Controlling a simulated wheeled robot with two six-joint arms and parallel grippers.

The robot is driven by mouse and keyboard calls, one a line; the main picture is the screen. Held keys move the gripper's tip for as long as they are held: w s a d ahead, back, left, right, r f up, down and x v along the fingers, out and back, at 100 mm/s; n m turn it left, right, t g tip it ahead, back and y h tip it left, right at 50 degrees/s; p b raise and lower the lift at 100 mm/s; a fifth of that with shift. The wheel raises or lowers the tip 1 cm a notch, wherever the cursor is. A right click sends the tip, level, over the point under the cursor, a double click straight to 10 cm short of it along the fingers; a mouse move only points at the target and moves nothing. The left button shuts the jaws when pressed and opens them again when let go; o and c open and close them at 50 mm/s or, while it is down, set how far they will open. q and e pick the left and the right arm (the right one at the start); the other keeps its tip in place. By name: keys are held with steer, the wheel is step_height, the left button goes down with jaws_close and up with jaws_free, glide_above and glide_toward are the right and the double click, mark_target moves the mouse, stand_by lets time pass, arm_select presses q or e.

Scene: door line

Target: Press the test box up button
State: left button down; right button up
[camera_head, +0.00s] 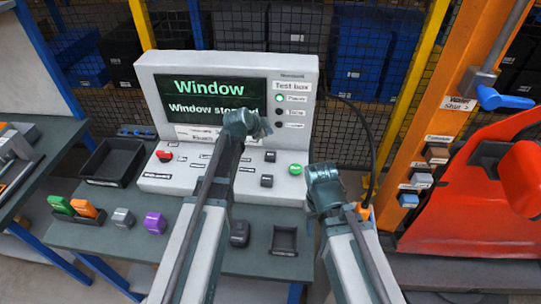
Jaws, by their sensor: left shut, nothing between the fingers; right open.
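The test box (150,90) is a pale console on a dark bench. Its screen (225,87) reads "Window" and "Window stopped", partly covered by my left gripper. Its sloping panel carries a red knob (163,156), a green button (295,169) and dark switches, two of them at the right (270,156) (267,181). The labels are too small to read, so I cannot tell which is the up button. My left gripper (252,124) is shut and empty, in front of the screen's lower right; its arm hides the panel's middle. My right gripper (322,192) is open and empty, at the box's right front corner.
An empty black tray (113,160) stands left of the box. Green, orange, grey and purple pieces (155,222) lie along the bench's left front. A small dark tray (284,240) is at the front right. An orange post (440,110) and a red door (475,215) stand at the right.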

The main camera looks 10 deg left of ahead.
mark_target(268, 156)
arm_select(q)
steer(key=shift+f, duration=0.15)
arm_select(e)
steer(key=shift+f, duration=0.15)
arm_select(q)
step_height(268, 156, down, 9)
steer(key=b, duration=0.9)
steer(key=shift+r, duration=0.2)
arm_select(e)
step_height(268, 156, down, 9)
steer(key=shift+r, duration=0.2)
stand_by(0.7)
arm_select(q)
steer(key=shift+f+b, duration=0.35)
steer(key=shift+f, duration=0.05)
arm_select(e)
steer(key=shift+f, duration=0.4)
